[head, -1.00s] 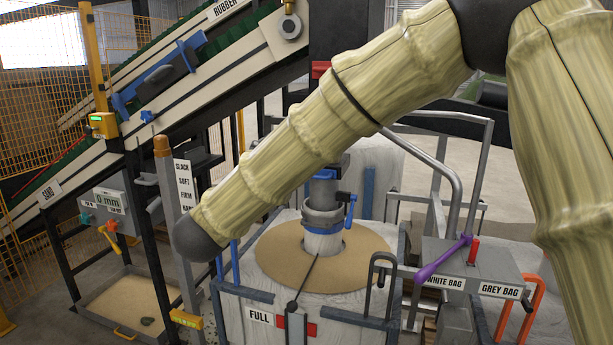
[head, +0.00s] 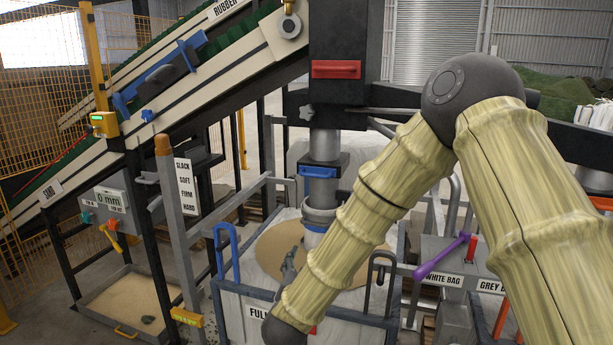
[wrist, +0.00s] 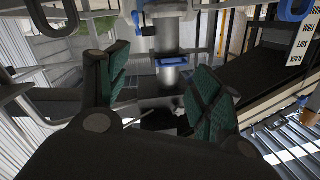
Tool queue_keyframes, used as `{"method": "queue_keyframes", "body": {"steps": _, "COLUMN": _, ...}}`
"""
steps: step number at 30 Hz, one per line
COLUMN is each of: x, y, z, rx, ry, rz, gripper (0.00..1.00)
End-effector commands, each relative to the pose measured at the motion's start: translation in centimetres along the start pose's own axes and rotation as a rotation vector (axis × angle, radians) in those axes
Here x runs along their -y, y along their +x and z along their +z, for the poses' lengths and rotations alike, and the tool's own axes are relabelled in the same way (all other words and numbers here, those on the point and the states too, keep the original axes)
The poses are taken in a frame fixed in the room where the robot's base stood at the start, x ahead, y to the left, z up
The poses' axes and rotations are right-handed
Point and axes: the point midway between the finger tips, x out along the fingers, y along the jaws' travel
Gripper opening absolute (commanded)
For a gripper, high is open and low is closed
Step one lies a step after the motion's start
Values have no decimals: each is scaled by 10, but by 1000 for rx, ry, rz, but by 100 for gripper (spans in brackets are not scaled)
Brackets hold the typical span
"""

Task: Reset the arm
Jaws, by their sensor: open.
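My arm reaches in from the right of the head view and bends down over the bag frame (head: 232,300). In the wrist view my gripper (wrist: 160,85) is open, its two green-padded fingers apart with nothing between them. In the head view my gripper is mostly hidden behind the arm; a grey part shows beside the forearm, but I cannot tell if it is a finger. The grey filling spout (head: 324,147) with its blue clamp (head: 318,171) stands over the sand-topped bag (head: 275,240). The spout also shows beyond the fingers in the wrist view (wrist: 170,40).
A post with a slack-to-hard scale (head: 187,186) stands left of the bag. A box with a purple lever (head: 440,258) stands at right. Conveyors (head: 190,75) slope across the left. A sand tray (head: 130,298) lies on the floor. Blue and black hooks rise from the frame.

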Motion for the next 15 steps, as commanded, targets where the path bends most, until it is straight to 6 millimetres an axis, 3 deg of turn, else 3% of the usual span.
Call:
{"method": "queue_keyframes", "body": {"steps": 3, "x": -43, "y": -6, "z": 57, "rx": 136, "ry": -56, "rz": -8, "gripper": 66}}
{"method": "queue_keyframes", "body": {"steps": 8, "x": -102, "y": -27, "z": 126, "rx": 320, "ry": -124, "rz": -15, "gripper": 66}}
{"method": "queue_keyframes", "body": {"steps": 15, "x": -193, "y": -84, "z": 214, "rx": 606, "ry": -214, "rz": -4, "gripper": 66}}
